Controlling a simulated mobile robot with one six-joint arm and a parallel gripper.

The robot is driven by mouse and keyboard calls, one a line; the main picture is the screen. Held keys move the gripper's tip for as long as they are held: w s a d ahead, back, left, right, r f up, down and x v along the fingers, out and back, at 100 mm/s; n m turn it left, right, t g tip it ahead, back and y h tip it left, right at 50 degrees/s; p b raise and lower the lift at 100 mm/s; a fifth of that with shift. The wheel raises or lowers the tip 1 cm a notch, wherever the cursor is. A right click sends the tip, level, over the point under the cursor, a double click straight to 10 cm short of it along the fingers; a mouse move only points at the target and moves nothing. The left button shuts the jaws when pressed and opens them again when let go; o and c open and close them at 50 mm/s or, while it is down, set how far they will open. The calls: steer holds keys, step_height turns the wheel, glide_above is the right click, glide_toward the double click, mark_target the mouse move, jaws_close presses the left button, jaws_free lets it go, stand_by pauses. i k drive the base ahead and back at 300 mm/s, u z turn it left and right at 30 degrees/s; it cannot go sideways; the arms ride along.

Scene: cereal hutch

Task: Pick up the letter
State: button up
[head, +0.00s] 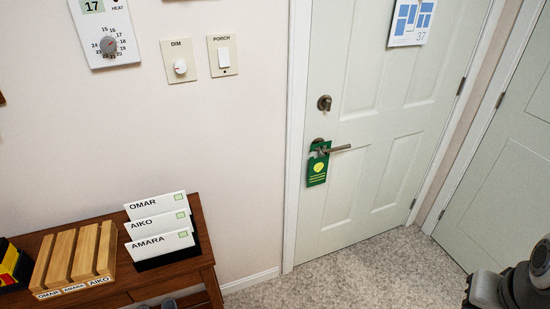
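Three white letters stand upright, one behind another, in a black holder (168,258) on a brown wooden hutch top. The front letter reads AMARA (160,246), the middle one AIKO (160,226), and the back one OMAR (156,205). Each has a small green stamp mark at its right end. The lower parts of the back two are hidden by those in front. Part of my arm shows at the lower right edge, far from the letters. My gripper's fingertips are not in view.
A slotted wooden rack (76,255) with labels OMAR, AMARA and AIKO stands left of the holder, on the hutch (120,285). A black, yellow and red item (12,268) is at the far left. A door (375,120) with a green hanger (318,168) stands right; carpet (340,280) there is clear.

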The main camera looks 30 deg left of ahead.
mark_target(142, 250)
steer(key=i, duration=1.6)
steer(key=u, duration=4.2)
steer(key=i, duration=0.95)
steer(key=z, duration=0.1)
